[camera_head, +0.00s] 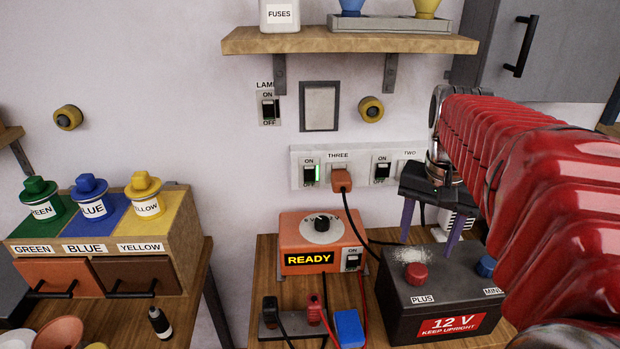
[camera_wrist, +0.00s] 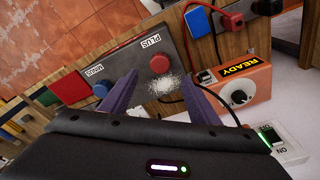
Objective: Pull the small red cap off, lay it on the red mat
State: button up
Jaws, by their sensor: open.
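The small red cap (camera_head: 415,273) sits on the PLUS post of the dark 12 V battery (camera_head: 400,308). It also shows in the wrist view (camera_wrist: 160,63), just beyond the space between my fingertips. My gripper (camera_head: 431,238) is open and empty, with its purple fingers pointing down above the back of the battery. In the wrist view my gripper (camera_wrist: 160,82) has one finger on each side of a white crusty patch beside the cap. A flat red piece (camera_wrist: 70,88), which looks like the red mat, lies beyond the MINUS end; my arm hides that area in the head view.
A blue cap (camera_head: 486,266) sits on the MINUS post. An orange charger (camera_head: 322,243) reading READY stands left of the battery. Red and black clips, cables and a blue block (camera_head: 349,328) lie in front of it. A wall socket strip (camera_head: 345,168) is behind.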

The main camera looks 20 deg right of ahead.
aim_at(418, 269)
jog(key=f, duration=0.6)
jog(key=d+f, duration=0.1)
jog(key=f, duration=0.3)
jog(key=shift+w+f, duration=0.1)
jog(key=shift+w, duration=0.3)
jog(key=shift+c, duration=0.4)
jog(key=c, duration=1.2)
jog(key=shift+r, duration=0.2)
jog(key=shift+r, duration=0.4)
jog(key=shift+r, duration=0.65)
jog(key=shift+r, duration=0.35)
